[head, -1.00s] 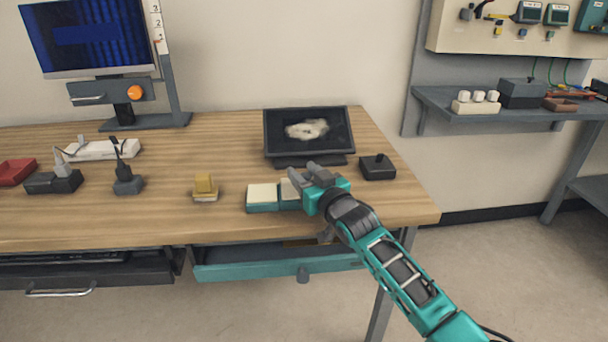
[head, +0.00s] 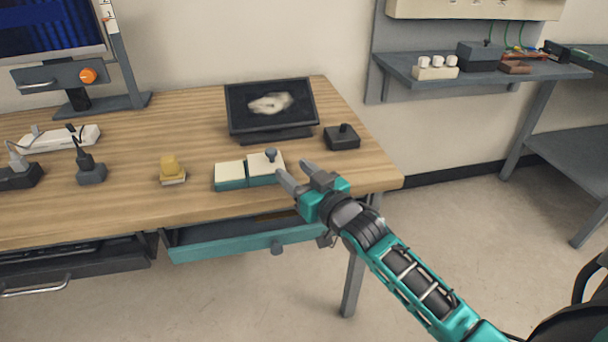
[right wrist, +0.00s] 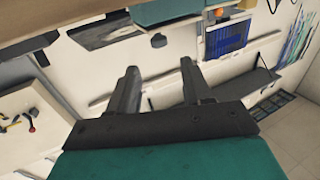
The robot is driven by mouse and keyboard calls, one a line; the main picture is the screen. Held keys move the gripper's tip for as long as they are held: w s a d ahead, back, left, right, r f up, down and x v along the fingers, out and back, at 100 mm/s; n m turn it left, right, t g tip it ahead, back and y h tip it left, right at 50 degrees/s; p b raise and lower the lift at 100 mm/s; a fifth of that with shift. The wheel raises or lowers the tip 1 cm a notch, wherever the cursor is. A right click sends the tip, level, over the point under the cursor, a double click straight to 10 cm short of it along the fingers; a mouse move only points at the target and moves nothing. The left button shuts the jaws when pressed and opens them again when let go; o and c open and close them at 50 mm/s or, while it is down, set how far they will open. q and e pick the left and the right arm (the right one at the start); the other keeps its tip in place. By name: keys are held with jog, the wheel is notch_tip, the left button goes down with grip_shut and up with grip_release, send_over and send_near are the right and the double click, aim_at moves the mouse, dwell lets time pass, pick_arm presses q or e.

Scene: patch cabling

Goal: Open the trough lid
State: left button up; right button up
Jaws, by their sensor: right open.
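A low teal box with two cream tops (head: 230,170) sits near the table's front edge in the head view; a grey knob (head: 271,155) stands on its right-hand top. Which part is the trough lid is not certain. My left gripper is out of view.
A tilted dark screen (head: 272,107) stands behind the box, and a black block with a knob (head: 342,137) is to its right. A yellow block (head: 172,169) is to the left. A grey shelf (head: 490,74) is on the right wall.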

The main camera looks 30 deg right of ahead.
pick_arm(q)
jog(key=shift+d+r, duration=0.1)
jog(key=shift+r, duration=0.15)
pick_arm(e)
jog(key=shift+s+d, duration=0.15)
jog(key=shift+s, duration=1.1)
pick_arm(q)
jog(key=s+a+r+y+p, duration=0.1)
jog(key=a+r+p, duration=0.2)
jog(key=p, duration=0.7)
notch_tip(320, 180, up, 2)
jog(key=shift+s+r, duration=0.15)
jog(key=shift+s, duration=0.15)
pick_arm(e)
jog(key=s+a+f+g, duration=0.3)
jog(key=s+a+f, duration=0.1)
jog(key=s, duration=0.5)
jog(key=s+a+f+n+g, duration=0.1)
jog(key=s+a+f+g, duration=0.3)
jog(key=s, duration=0.6)
jog(key=shift+a+f, duration=0.25)
jog(key=shift+f, duration=0.6)
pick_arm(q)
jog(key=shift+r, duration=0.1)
